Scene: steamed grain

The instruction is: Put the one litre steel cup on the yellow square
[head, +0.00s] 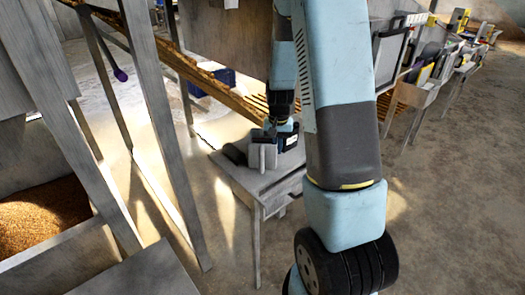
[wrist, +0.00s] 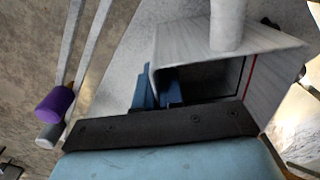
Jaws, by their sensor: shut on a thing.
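The steel cup (head: 262,157) appears as a grey, box-like vessel with a round grey bar, probably its handle, at the small grey table. In the wrist view the cup (wrist: 200,42) has a dark open mouth and a red line inside. My gripper (head: 272,128) is over the cup in the head view. In the wrist view the blue fingers of my gripper (wrist: 158,88) are shut on the cup's near left wall, one finger inside the mouth. I cannot tell whether the cup touches the tabletop. I see no yellow square in either view.
The small table (head: 245,183) stands below my arm, with a dark rounded object (head: 235,154) at its left. Grey posts and a grain-filled bin (head: 45,215) are at left. A purple-ended rod (wrist: 57,102) lies left. Cluttered shelves (head: 425,85) line the right; open floor lies before them.

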